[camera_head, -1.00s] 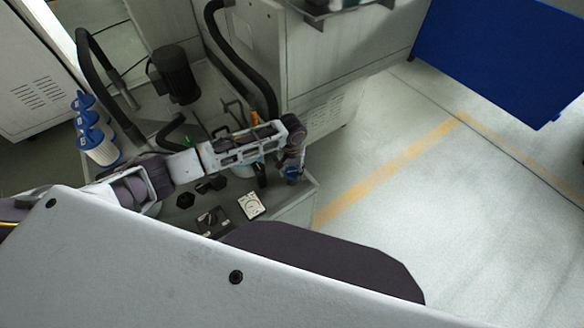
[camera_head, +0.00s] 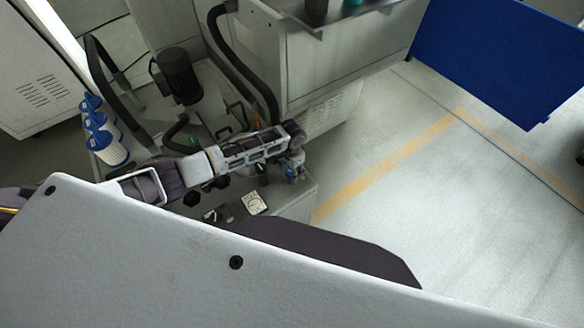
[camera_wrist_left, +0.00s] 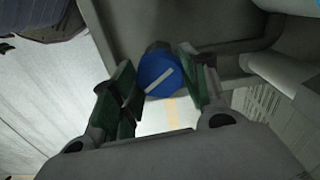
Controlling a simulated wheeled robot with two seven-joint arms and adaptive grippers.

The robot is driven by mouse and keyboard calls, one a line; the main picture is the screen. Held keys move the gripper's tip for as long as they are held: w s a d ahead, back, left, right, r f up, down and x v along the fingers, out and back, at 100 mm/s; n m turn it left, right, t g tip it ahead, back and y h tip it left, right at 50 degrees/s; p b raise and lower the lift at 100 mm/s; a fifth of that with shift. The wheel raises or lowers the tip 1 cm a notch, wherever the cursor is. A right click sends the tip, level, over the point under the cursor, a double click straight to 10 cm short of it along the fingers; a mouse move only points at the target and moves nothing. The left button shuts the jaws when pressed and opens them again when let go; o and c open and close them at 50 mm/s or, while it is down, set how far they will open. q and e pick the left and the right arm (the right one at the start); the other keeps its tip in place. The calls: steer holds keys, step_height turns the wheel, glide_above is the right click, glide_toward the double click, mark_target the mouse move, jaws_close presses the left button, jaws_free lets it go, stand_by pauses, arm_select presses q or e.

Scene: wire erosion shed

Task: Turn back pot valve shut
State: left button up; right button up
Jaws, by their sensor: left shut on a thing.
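The pot valve shows as a round blue knob (camera_wrist_left: 158,73) with a white diagonal bar on its face in the left wrist view. My left gripper (camera_wrist_left: 160,88) has its green-padded fingers on either side of the knob and is shut on it. In the head view, my left arm reaches over the machine's base to its right corner, where the left gripper (camera_head: 294,166) is small, with a bit of blue at its tip. The angle of the valve relative to its pipe is unclear. My right gripper is not in view.
White filter pots with blue tops (camera_head: 103,130) stand at the left. A dark motor (camera_head: 178,76) and black hoses (camera_head: 228,65) are behind my arm. A white dial gauge (camera_head: 254,203) is in front of it. Open floor (camera_head: 420,210) lies to the right, near a blue panel (camera_head: 500,55).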

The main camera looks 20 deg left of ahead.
arm_select(q)
steer(key=m+p, duration=0.1)
steer(key=m, duration=0.2)
steer(key=shift+m+p, duration=0.65)
steer(key=shift+m, duration=1.05)
steer(key=o, duration=0.9)
steer(key=shift+c, duration=0.2)
steer(key=shift+o, duration=0.8)
